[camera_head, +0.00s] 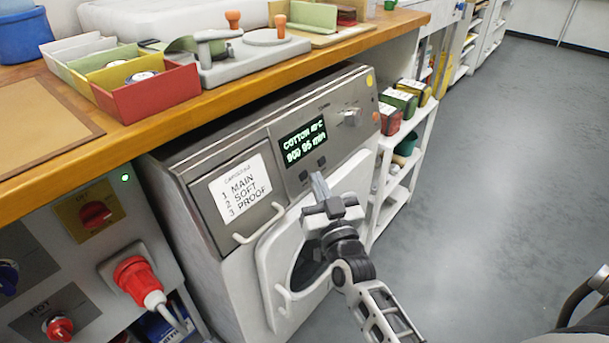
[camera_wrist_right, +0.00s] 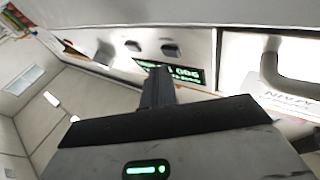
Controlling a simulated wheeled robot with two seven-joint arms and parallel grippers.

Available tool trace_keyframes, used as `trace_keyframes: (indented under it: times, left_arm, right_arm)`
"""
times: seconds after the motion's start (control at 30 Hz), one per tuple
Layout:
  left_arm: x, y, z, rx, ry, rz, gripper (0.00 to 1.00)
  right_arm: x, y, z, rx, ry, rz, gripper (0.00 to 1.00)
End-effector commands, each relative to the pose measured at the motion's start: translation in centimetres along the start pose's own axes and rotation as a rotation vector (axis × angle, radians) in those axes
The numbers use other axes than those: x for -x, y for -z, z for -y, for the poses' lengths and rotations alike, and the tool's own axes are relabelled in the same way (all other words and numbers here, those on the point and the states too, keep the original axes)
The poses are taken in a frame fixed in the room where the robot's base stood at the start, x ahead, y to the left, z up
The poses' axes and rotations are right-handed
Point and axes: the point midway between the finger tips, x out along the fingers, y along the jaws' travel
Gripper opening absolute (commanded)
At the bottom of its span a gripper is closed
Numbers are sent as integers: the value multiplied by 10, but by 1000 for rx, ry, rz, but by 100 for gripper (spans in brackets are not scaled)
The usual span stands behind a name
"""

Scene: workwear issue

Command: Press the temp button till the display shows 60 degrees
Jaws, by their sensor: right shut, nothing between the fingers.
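The washing machine (camera_head: 215,160) stands under the wooden counter. Its green display (camera_head: 303,142) reads "COTTON" with a blurred temperature, and "900 95 min" below. Two small dark buttons sit under the display, a left one (camera_head: 304,176) and a right one (camera_head: 320,162); I cannot read which is temp. The right wrist view is upside down and shows the buttons (camera_wrist_right: 172,50) above the display (camera_wrist_right: 190,73). My right gripper (camera_head: 319,183) is shut and empty, its tips close to the buttons; I cannot tell if they touch. My left gripper is not in view.
A drawer with a white label (camera_head: 240,188) and a handle is left of the display. A knob (camera_head: 350,117) is to its right. The round door (camera_head: 310,250) is below. Red switches and a plug (camera_head: 133,275) are at left. Open floor (camera_head: 500,180) lies to the right.

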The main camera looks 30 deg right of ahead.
Motion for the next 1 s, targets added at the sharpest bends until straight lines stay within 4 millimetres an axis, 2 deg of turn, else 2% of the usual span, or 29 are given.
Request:
trace_keyframes:
  times: [1.0]
  left_arm:
    - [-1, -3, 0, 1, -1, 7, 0]
  right_arm:
    - [-6, -4, 5, -1, 0, 0, 0]
